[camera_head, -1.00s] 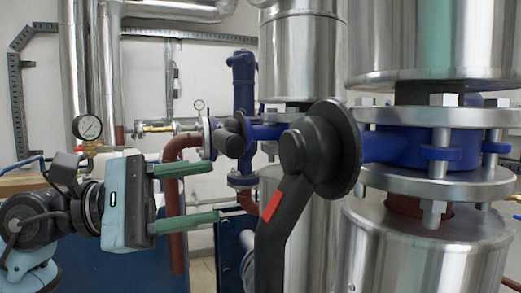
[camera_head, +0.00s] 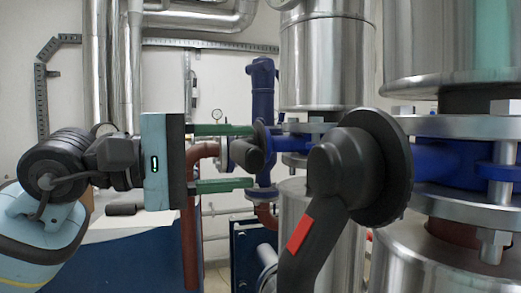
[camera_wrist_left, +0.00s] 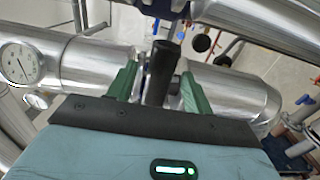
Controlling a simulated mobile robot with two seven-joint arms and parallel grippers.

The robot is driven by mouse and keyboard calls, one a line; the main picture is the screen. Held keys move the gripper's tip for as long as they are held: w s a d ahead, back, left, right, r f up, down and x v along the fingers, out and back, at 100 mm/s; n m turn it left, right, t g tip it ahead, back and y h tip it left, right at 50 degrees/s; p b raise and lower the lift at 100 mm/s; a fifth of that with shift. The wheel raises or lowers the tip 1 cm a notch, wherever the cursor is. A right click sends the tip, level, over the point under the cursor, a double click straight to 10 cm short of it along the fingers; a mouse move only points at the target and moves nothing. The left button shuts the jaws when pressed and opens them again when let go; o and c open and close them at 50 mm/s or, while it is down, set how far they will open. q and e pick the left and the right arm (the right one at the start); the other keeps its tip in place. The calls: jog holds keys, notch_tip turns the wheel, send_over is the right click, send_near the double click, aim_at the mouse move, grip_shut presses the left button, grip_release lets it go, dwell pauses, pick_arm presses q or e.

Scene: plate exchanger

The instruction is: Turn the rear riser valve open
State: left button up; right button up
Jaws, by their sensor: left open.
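The rear riser valve has a black lever handle (camera_head: 246,154) on a dark round flange, with blue pipework behind it. It stands behind the large front valve in the head view. My left gripper (camera_head: 251,157) is open, with its two green fingers above and below the rear handle in that view. In the left wrist view the black handle (camera_wrist_left: 162,72) stands between the green fingers (camera_wrist_left: 158,82), with a gap visible on each side. I cannot tell how deep the handle is between them. My right gripper is not in view.
A large front valve lever (camera_head: 325,185) with a red mark stands close on the right. Steel-clad risers (camera_head: 322,65) fill the right side. A red-brown pipe (camera_head: 190,235) runs below the left gripper. A pressure gauge (camera_wrist_left: 20,64) shows in the wrist view.

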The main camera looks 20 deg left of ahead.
aim_at(261, 156)
pick_arm(q)
jog(key=shift+p+x, duration=0.35)
jog(key=shift+x, duration=1.65)
grip_shut()
